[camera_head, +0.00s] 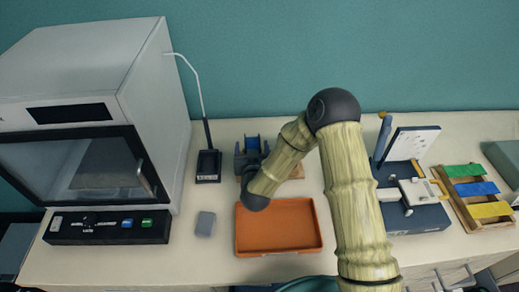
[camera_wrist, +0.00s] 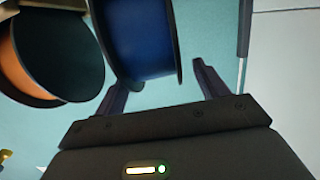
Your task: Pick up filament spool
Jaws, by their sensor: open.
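A blue filament spool (camera_wrist: 146,38) with dark flanges fills the upper middle of the wrist view. It also shows in the head view (camera_head: 252,143), at the back of the table beyond the orange tray. My gripper (camera_wrist: 162,76) is open, with one finger on each side of the spool's lower part. The left finger is partly hidden behind the spool's flange, and I cannot tell whether it touches. The right finger stands apart from the spool. In the head view my wrist and arm hide part of the area around the spool.
An orange spool (camera_wrist: 28,65) stands left of the blue one in the wrist view. An orange tray (camera_head: 279,250) lies in front. A white enclosed machine (camera_head: 85,75) stands left, with a dark handset (camera_head: 208,166) beside it. A device (camera_head: 415,215) and coloured strips (camera_head: 476,189) stand right.

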